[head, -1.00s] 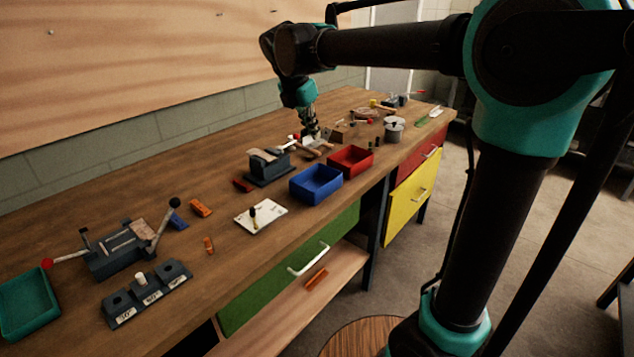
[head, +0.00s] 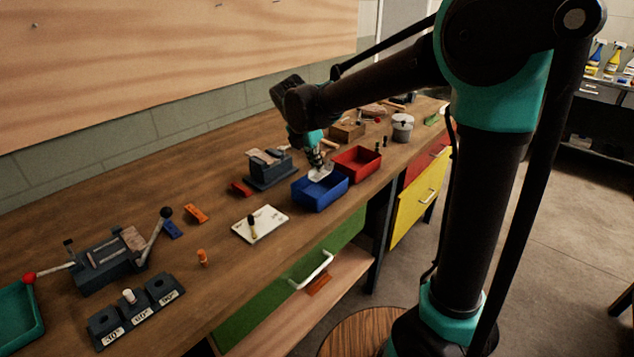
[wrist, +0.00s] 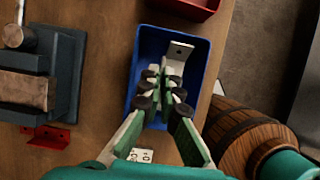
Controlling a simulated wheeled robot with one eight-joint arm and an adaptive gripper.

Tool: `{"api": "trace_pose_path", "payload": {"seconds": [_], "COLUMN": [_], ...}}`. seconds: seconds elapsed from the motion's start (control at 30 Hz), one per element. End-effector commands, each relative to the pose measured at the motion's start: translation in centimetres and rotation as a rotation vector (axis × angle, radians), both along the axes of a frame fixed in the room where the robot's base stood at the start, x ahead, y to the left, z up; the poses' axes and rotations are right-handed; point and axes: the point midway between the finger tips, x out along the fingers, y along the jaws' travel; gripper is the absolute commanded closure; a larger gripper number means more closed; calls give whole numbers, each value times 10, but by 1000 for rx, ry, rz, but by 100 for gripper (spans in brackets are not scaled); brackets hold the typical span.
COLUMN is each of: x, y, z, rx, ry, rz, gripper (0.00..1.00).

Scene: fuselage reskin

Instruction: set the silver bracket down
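The silver bracket (wrist: 180,52) is a pale angled plate with a hole. In the wrist view it lies between and beyond my fingertips, within the outline of the blue bin (wrist: 201,80). My gripper (wrist: 166,85) has its fingers close together on the bracket. In the head view my gripper (head: 316,160) points down at the blue bin (head: 322,196), with the pale bracket (head: 320,173) below its fingertips at the bin's opening. I cannot tell whether the bracket touches the bin floor.
A red bin (head: 357,163) stands just beyond the blue one. A dark vise-like block (head: 268,170) is to the left, with a small red bracket (head: 241,189) near it. A white board (head: 260,225) lies nearer. The bench edge is close on the right.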

Motion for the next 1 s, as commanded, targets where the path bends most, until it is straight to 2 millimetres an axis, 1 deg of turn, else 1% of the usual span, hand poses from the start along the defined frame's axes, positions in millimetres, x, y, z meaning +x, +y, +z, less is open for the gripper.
{"api": "trace_pose_path", "payload": {"seconds": [0.03, 0.1, 0.27, 0.53, 0.6, 0.93, 1.0], "x": [0, 0, 0, 0, 0, 0, 0], "y": [0, 0, 0, 0, 0, 0, 0], "z": [-9, -19, -29, -62, -65, -68, -68], "rx": [0, 0, 0, 0, 0, 0, 0], "ry": [0, 0, 0, 0, 0, 0, 0], "rz": [0, 0, 0, 0, 0, 0, 0], "gripper": [100, 100, 100, 100, 100, 100, 91]}}
